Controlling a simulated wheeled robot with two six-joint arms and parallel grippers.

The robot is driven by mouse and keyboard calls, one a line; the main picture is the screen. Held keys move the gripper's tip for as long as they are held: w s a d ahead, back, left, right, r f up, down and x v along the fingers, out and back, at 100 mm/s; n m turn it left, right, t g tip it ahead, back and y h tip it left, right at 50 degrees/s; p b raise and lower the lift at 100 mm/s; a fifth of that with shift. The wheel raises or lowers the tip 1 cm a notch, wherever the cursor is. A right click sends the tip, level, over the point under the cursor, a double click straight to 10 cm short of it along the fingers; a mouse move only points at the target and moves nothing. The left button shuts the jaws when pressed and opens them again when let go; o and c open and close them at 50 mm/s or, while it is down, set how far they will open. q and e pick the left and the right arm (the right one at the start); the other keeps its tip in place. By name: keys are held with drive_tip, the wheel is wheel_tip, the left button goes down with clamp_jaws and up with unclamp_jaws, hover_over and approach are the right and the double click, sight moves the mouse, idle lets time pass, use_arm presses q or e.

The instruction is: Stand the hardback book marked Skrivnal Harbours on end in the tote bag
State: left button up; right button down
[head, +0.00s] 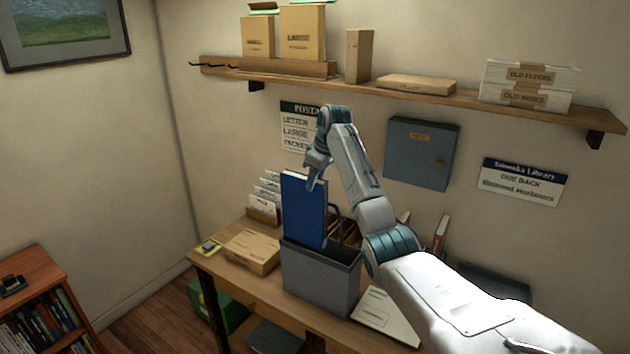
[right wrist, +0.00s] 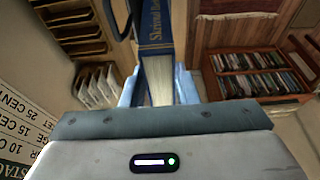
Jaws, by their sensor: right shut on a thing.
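The blue hardback book (head: 303,212) stands upright at the mouth of the grey tote bag (head: 312,282); its lower end meets the bag's front rim, and I cannot tell how deep it reaches. My right gripper (head: 315,178) is shut on the book's top edge from above. In the right wrist view, the book's spine (right wrist: 155,30) reads "Skrivnal" with the rest cut off, and its pale page edges lie between the fingers (right wrist: 158,88). The bag stands on the wooden table with a dark handle behind the book. My left gripper is not in view.
A cardboard parcel (head: 251,252) lies left of the bag, with a letter rack (head: 263,212) behind it. A white flat item (head: 385,316) lies right of the bag. A wall shelf (head: 420,95) with boxes runs above. A bookcase (head: 38,275) stands at lower left.

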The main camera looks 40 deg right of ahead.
sight(315, 207)
idle(0.6)
drive_tip(key=shift+f, duration=1.55)
drive_tip(key=shift+f+b, duration=0.3)
drive_tip(key=shift+f, duration=1.25)
drive_tip(key=shift+f+b, duration=0.35)
drive_tip(key=shift+f, duration=1.15)
